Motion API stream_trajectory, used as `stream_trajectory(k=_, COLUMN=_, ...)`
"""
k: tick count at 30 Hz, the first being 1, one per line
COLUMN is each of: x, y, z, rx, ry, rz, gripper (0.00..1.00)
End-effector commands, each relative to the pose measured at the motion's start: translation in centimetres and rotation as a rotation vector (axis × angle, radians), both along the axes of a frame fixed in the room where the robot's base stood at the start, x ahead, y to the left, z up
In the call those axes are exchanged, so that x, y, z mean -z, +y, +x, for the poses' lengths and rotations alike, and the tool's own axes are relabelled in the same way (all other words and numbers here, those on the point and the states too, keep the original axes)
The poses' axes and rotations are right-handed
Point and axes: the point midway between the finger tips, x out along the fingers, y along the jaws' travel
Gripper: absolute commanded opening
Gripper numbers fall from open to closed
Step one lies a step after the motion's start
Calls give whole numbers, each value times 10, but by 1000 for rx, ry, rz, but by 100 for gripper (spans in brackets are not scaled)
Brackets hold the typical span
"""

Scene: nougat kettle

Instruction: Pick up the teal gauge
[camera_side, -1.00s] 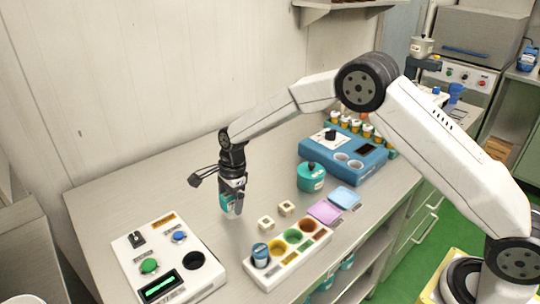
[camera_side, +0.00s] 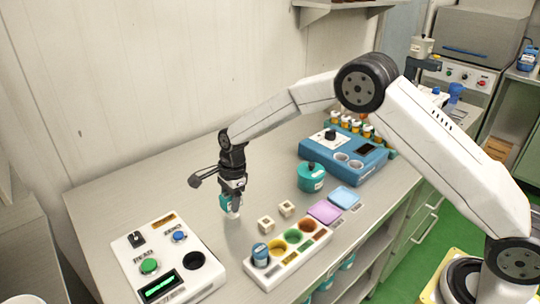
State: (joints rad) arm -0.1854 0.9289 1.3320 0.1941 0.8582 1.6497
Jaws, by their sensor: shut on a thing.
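The teal gauge (camera_side: 224,202) is between the jaws of my gripper (camera_side: 231,207), at the left-centre of the side view. My gripper points down and is shut on the gauge. The fingers hide part of the gauge. I cannot tell for sure whether the gauge touches the bench or hangs just above it.
A white panel (camera_side: 137,240) with buttons and a dark round hole stands front left. A white tray (camera_side: 291,262) with coloured wells and a blue jar is front centre. Two small cream blocks (camera_side: 266,224), a teal pot (camera_side: 311,177) and a blue machine (camera_side: 370,160) stand to the right.

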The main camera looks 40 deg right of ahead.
Motion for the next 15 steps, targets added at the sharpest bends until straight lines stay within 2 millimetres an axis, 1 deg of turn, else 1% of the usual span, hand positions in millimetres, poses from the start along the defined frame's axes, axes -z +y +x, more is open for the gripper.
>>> stream_trajectory(k=8, x=-4, y=0, z=0, rx=0, ry=-2, rz=0, gripper=0)
stream_trajectory(k=11, x=-9, y=0, z=1, rx=-1, ry=-2, rz=0, gripper=0)
stream_trajectory(k=15, x=-24, y=0, z=1, rx=-1, ry=-2, rz=1, gripper=0)
